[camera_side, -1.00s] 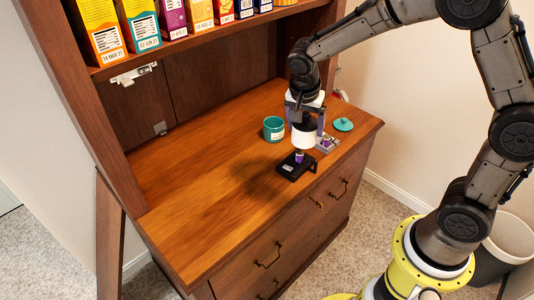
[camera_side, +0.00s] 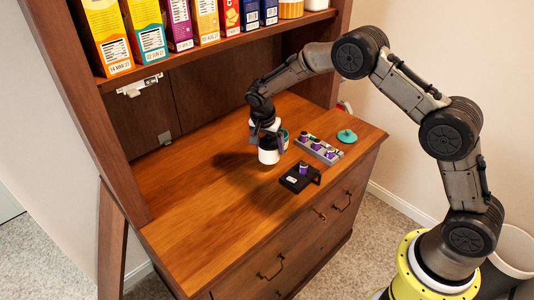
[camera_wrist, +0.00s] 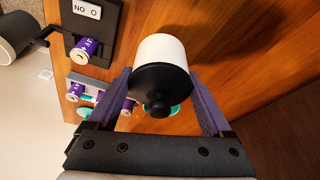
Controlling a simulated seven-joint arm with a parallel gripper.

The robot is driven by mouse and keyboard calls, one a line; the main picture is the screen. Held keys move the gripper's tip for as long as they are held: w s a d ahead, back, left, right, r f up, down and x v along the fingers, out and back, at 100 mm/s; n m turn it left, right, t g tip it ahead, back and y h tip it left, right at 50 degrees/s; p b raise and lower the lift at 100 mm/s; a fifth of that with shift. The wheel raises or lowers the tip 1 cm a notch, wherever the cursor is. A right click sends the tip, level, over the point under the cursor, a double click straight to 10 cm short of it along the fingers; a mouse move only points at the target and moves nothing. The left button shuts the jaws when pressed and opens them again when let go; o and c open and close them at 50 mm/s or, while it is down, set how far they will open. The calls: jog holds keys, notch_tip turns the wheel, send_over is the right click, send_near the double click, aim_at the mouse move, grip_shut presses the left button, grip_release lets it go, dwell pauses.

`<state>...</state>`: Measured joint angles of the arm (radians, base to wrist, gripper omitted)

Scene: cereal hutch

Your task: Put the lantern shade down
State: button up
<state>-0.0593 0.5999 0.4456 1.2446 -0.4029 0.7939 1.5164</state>
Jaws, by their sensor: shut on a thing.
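The lantern shade (camera_side: 269,156) is a white cylinder; the wrist view shows its black cap and knob (camera_wrist: 160,88). My gripper (camera_side: 266,133) is shut on it from above, with one finger on each side in the wrist view (camera_wrist: 162,100). The shade is upright over the wooden top, left of the black lantern base (camera_side: 293,184). I cannot tell whether its lower edge touches the wood.
A teal cup (camera_side: 285,136) is close behind the shade, partly hidden. A grey tray (camera_side: 331,160) with purple batteries and a teal lid (camera_side: 347,136) are to the right. Cereal boxes line the shelf above. The left of the wooden top (camera_side: 190,215) is clear.

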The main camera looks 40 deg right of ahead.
aim_at(262, 147)
jog(key=shift+w+f, duration=0.55)
jog(key=shift+f, duration=1.55)
jog(key=shift+f, duration=0.15)
jog(key=o, duration=1.2)
jog(key=shift+c, duration=0.2)
jog(key=v, duration=1.2)
jog(key=shift+s+r, duration=0.15)
jog(key=shift+r, duration=0.05)
